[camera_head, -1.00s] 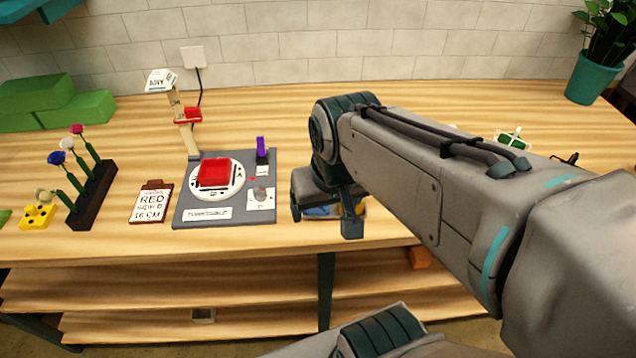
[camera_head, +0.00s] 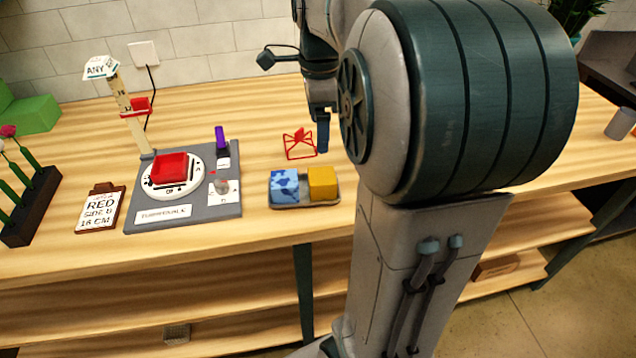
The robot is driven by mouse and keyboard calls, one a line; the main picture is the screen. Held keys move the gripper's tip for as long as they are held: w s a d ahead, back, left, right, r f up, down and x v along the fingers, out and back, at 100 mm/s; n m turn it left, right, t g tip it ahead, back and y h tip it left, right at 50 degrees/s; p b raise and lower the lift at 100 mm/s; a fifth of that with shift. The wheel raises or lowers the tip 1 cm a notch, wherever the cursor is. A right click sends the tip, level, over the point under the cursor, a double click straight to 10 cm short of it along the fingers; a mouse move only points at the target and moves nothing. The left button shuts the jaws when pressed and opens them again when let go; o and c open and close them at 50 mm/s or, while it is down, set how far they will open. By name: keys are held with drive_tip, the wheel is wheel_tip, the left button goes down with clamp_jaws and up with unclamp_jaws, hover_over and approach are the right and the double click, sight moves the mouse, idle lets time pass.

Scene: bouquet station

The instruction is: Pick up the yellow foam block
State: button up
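The yellow foam block (camera_head: 322,183) sits in the right part of a small grey tray (camera_head: 306,204) on the wooden table. A blue patterned block (camera_head: 285,187) sits beside it on the left in the same tray. My gripper (camera_head: 322,132) hangs behind and above the yellow block in the picture, apart from it. Only a narrow dark finger part shows; my arm hides much of the rest, so I cannot tell whether it is open. Nothing is visible in it.
A red wire stand (camera_head: 299,146) stands just behind the tray. A grey turntable board (camera_head: 215,205) with a red square block (camera_head: 169,168) and a purple item (camera_head: 221,140) lies left. A clipboard (camera_head: 100,208) lies further left. Bare table lies between board and tray.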

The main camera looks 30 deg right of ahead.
hover_over(322, 175)
drive_tip(key=f, duration=0.8)
drive_tip(key=shift+w+a+b, duration=0.1)
drive_tip(key=shift+w+b, duration=0.2)
drive_tip(key=shift+w, duration=0.05)
drive_tip(key=f, duration=0.4)
drive_tip(key=shift+s, duration=0.35)
drive_tip(key=shift+f, duration=0.6)
drive_tip(key=c, duration=1.1)
